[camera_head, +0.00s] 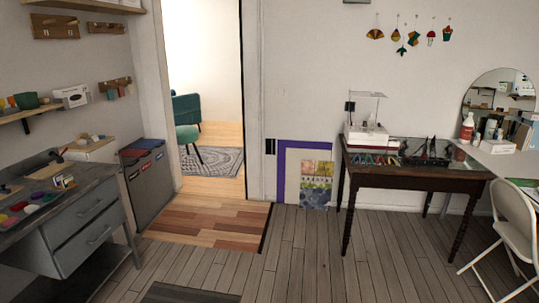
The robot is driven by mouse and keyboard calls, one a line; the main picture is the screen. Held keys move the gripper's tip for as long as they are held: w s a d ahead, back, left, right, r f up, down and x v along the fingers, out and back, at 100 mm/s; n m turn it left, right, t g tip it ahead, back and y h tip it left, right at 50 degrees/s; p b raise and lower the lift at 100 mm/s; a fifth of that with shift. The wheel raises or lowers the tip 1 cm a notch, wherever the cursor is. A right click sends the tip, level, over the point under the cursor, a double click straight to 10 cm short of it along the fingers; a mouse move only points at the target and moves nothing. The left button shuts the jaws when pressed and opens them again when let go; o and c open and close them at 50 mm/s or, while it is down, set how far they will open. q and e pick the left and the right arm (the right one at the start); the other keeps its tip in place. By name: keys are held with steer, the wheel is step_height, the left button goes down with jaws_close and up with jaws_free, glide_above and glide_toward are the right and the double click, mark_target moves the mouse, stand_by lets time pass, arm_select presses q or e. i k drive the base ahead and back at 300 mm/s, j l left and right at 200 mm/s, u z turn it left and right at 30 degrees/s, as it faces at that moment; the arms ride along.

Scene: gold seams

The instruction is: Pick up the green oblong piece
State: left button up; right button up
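I cannot single out the green oblong piece with certainty. Several small coloured pieces (18,206) lie on the grey workbench (75,203) at the left, among them red, yellow and whitish ones; they are too small to tell their shapes. More small coloured pieces (375,159), some greenish, lie on the dark wooden table (415,171) at the right. A dark green object (26,100) sits on the left wall shelf. Neither of my grippers is in view.
A grey bin cabinet (148,185) stands beside the workbench. A white folding chair (515,215) stands at the right by a white desk (505,163). A dark mat (190,294) lies in front. The grey plank floor (290,255) is clear in the middle, and the doorway is open.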

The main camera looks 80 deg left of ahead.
mark_target(64, 181)
steer(key=u, duration=4.15)
